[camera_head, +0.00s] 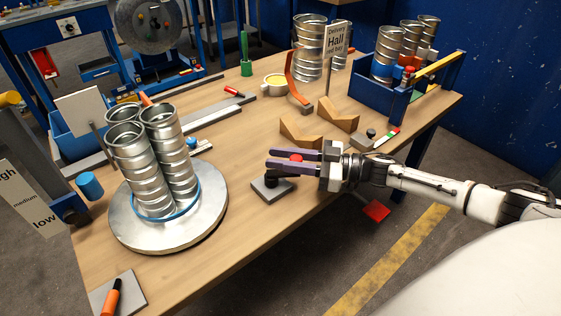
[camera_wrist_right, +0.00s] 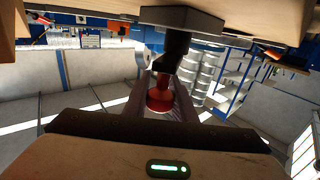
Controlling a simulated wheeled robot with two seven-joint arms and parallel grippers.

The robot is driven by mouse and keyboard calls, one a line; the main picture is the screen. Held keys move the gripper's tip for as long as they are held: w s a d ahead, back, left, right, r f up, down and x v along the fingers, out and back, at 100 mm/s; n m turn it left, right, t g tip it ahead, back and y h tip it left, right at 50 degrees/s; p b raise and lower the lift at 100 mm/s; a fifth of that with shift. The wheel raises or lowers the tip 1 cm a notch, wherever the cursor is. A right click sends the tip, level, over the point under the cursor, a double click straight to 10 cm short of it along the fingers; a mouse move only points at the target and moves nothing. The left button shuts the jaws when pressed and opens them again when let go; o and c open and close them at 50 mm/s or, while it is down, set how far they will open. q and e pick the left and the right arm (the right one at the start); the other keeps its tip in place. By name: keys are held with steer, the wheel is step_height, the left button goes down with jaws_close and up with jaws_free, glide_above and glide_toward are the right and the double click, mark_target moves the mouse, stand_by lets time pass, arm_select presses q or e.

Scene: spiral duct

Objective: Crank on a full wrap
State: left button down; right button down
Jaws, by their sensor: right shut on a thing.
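My right gripper (camera_head: 274,158) comes in from the right and is shut on a red crank knob (camera_wrist_right: 160,97), at the table's front edge. The crank has a black post (camera_head: 271,180) on a grey base plate (camera_head: 284,189). In the right wrist view the knob lies between the two fingers, joined to the black arm (camera_wrist_right: 170,55). A round metal turntable (camera_head: 215,220) to the left carries several upright spiral ducts (camera_head: 155,165) bunched together. A blue band (camera_head: 178,212) runs around their foot; its far side is hidden. My left gripper is out of view.
Wooden cradles (camera_head: 337,115) stand behind my right gripper. A blue crate (camera_head: 380,98) with ducts and a Delivery Hall sign (camera_head: 337,40) are at the back right. An orange-handled tool (camera_head: 110,298) lies front left. Bare tabletop separates turntable and crank.

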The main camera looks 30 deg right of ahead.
steer(key=c, duration=1.5)
jaws_free()
steer(key=shift+o, duration=0.2)
steer(key=v, duration=1)
steer(key=shift+d, duration=0.15)
